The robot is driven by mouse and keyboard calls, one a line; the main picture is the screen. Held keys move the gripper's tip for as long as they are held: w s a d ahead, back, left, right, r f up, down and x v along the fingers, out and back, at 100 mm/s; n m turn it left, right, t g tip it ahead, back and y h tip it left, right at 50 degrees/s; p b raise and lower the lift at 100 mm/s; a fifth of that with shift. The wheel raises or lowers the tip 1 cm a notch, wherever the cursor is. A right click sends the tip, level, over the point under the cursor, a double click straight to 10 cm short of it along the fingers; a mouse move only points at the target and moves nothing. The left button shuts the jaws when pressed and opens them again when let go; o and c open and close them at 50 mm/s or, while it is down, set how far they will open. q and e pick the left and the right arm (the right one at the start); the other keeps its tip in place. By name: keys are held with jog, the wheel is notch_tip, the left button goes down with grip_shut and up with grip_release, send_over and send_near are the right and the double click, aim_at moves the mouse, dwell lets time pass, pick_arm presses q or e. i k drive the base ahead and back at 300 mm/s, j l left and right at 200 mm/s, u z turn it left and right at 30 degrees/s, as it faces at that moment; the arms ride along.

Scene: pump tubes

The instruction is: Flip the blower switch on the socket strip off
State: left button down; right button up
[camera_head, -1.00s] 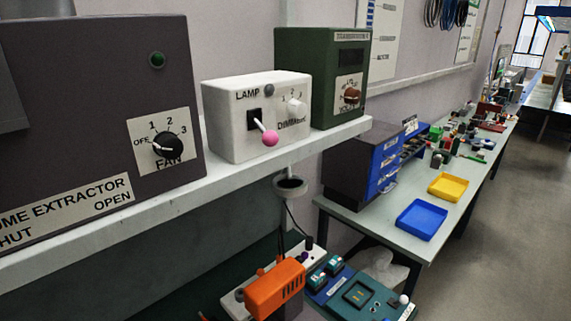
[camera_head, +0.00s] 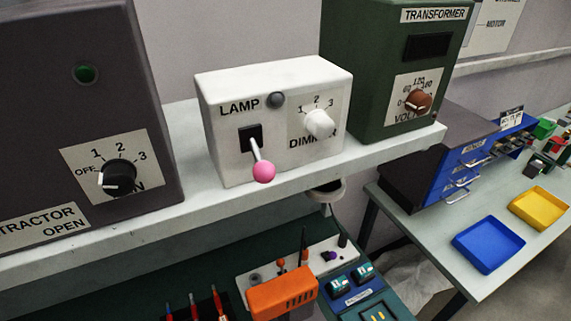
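A pale strip (camera_head: 327,259), which looks like the socket strip, lies on the lower green bench below the shelf. Neither of my grippers is in view.
A white shelf (camera_head: 90,240) overhangs the bench, carrying the dark extractor box (camera_head: 75,110), the white lamp dimmer (camera_head: 275,120) with a pink-tipped lever, and the green transformer (camera_head: 395,70). Blue (camera_head: 488,245) and yellow (camera_head: 540,207) trays sit farther right.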

aim_at(280, 263)
jog(key=i+l+u, duration=0.2)
jog(key=l, duration=0.15)
jog(key=i+l+u, duration=0.2)
jog(key=l, duration=0.2)
jog(key=i+l+u, duration=0.15)
jog(key=l, duration=0.25)
jog(key=i+l+u, duration=0.2)
jog(key=l, duration=0.2)
jog(key=l+u, duration=0.2)
jog(key=l, duration=0.25)
jog(key=l+u, duration=0.2)
jog(key=l, duration=0.25)
